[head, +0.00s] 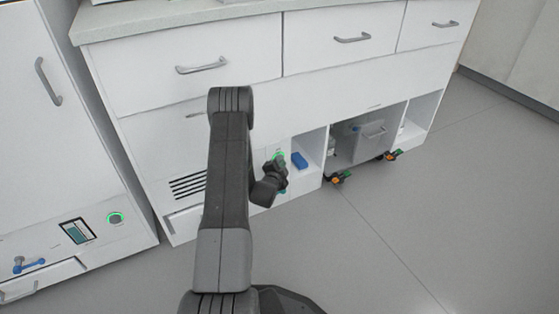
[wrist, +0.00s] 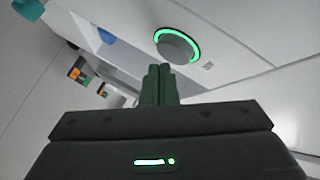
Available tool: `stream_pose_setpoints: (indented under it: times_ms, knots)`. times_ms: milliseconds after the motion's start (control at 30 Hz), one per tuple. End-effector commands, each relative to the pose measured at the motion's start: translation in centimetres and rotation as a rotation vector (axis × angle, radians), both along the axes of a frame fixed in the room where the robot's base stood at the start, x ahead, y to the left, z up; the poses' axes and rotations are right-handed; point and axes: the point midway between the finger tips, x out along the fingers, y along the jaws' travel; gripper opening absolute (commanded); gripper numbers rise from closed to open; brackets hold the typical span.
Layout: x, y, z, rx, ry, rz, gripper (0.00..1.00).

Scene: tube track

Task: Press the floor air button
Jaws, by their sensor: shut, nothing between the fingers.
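The air button is a round grey button with a lit green ring, low on the white cabinet front. In the wrist view the button (wrist: 177,46) shows clearly just past my fingertips, slightly to the right. In the head view only part of its green ring (head: 281,155) shows, the rest hidden by my gripper (head: 278,163). The gripper is shut and empty, its fingers (wrist: 160,72) pointing towards the cabinet panel. I cannot tell whether the fingertips touch the button or stop short of it.
A second green-ringed button (head: 115,218) is on the left cabinet, beside a small screen (head: 77,231) and a blue-handled valve (head: 28,264). Right of my gripper are an open niche with a blue object (head: 299,160) and a grey wheeled bin (head: 362,138). The floor (head: 440,190) at right is clear.

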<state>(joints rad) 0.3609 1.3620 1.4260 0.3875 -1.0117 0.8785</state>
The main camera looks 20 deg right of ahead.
Motion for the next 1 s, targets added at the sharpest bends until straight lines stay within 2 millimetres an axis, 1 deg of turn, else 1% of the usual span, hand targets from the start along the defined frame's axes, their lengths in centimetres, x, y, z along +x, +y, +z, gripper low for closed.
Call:
stream_pose_setpoints:
  times_ms: [1000]
  knots:
    - [0.87,0.08,-0.03,0.001,0.001,0.0,0.0]
